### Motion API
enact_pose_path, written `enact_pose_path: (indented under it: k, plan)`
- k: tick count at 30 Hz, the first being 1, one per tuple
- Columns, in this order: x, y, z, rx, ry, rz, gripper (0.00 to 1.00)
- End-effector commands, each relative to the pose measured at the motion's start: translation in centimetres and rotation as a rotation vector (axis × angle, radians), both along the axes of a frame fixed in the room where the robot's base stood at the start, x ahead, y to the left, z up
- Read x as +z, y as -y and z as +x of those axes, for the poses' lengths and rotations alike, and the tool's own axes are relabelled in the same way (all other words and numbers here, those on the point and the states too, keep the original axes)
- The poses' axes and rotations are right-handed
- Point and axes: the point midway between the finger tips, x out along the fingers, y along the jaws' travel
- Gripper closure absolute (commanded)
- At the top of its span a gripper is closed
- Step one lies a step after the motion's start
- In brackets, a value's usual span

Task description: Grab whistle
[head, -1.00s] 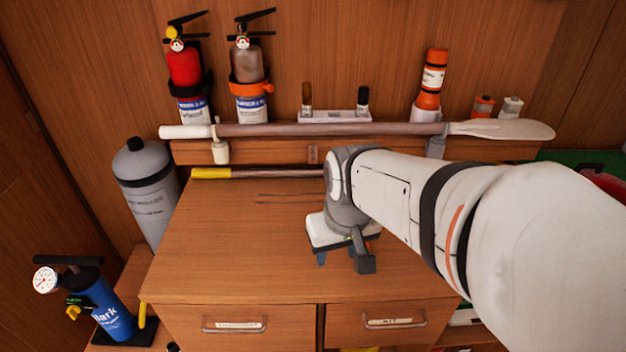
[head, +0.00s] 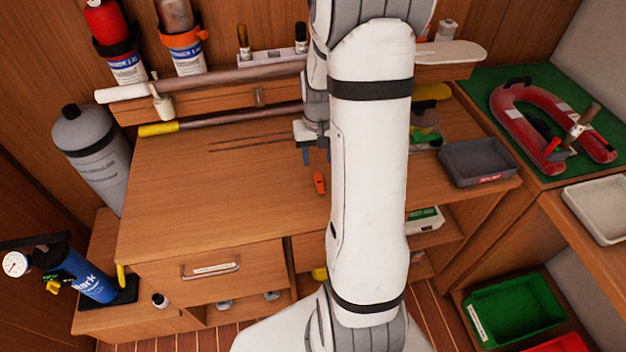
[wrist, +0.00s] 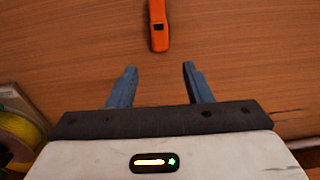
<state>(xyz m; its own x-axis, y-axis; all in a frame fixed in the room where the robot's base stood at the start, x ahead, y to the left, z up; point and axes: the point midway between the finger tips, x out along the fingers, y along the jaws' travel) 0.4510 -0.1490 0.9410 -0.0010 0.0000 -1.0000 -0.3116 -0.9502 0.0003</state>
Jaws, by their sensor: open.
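An orange whistle (head: 319,183) lies on the wooden bench top, close to my arm in the head view. In the wrist view the whistle (wrist: 158,27) is at the top middle, with a dark slot in its side and its upper end cut off by the frame. My gripper (wrist: 159,72) is open and empty, its two blue-grey fingers apart. The whistle lies beyond the fingertips, roughly in line with the gap between them, not touching. In the head view my gripper (head: 318,157) is partly hidden by my arm.
A grey tray (head: 480,165) stands at the bench's right end. An oar lies along the back over a yellow-ended pole (head: 160,129). A red horseshoe-shaped thing (head: 520,125) lies on a green surface at right. The bench's left half is mostly clear.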

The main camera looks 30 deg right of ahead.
Motion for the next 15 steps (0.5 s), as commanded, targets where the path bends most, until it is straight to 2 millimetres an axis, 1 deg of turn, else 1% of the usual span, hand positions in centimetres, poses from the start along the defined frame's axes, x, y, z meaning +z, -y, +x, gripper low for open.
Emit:
enact_pose_path:
  k: [6, 9, 12, 15]
  plan:
    - [-2.9, -0.4, -0.2, 0.0, -0.004, 0.001, 0.55]
    - [-4.1, -0.4, -0.1, -0.001, -0.002, 0.001, 0.55]
    - [-4.8, -0.3, -0.1, -0.001, -0.001, 0.0, 0.55]
    - [-4.9, -0.3, -0.1, -0.001, 0.001, 0.0, 0.55]
